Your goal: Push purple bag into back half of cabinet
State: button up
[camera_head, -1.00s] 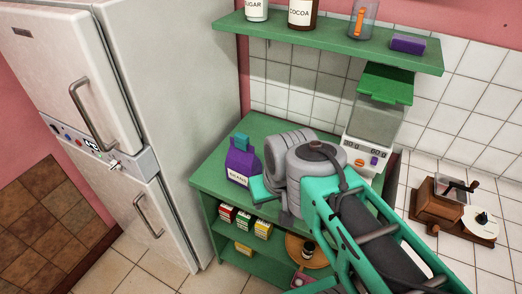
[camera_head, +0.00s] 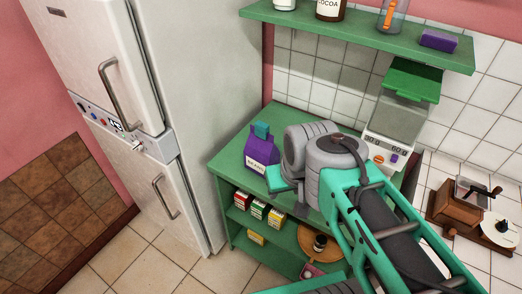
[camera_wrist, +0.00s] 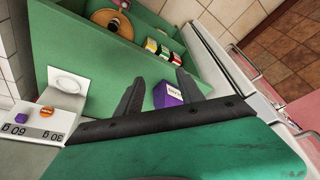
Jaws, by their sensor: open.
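The purple bag (camera_head: 261,153), with a teal top and a white label, stands upright on the green cabinet's top surface (camera_head: 283,118), near its left side. In the wrist view the purple bag (camera_wrist: 167,97) shows between and beyond the two dark fingers, nearer the right one. My gripper (camera_wrist: 159,77) is open with nothing held. In the head view my grey wrist is just right of the bag, and the fingers are mostly hidden. I cannot tell whether a finger touches the bag.
A kitchen scale (camera_head: 391,143) stands at the cabinet's right. A green wall shelf (camera_head: 365,38) with jars hangs above. A fridge (camera_head: 185,120) stands close on the left. Small boxes (camera_head: 257,211) sit on the lower shelf. A coffee grinder (camera_head: 458,208) is at right.

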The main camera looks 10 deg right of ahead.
aim_at(259, 153)
jog(key=u, duration=1)
jog(key=k, duration=0.8)
jog(key=u, duration=0.7)
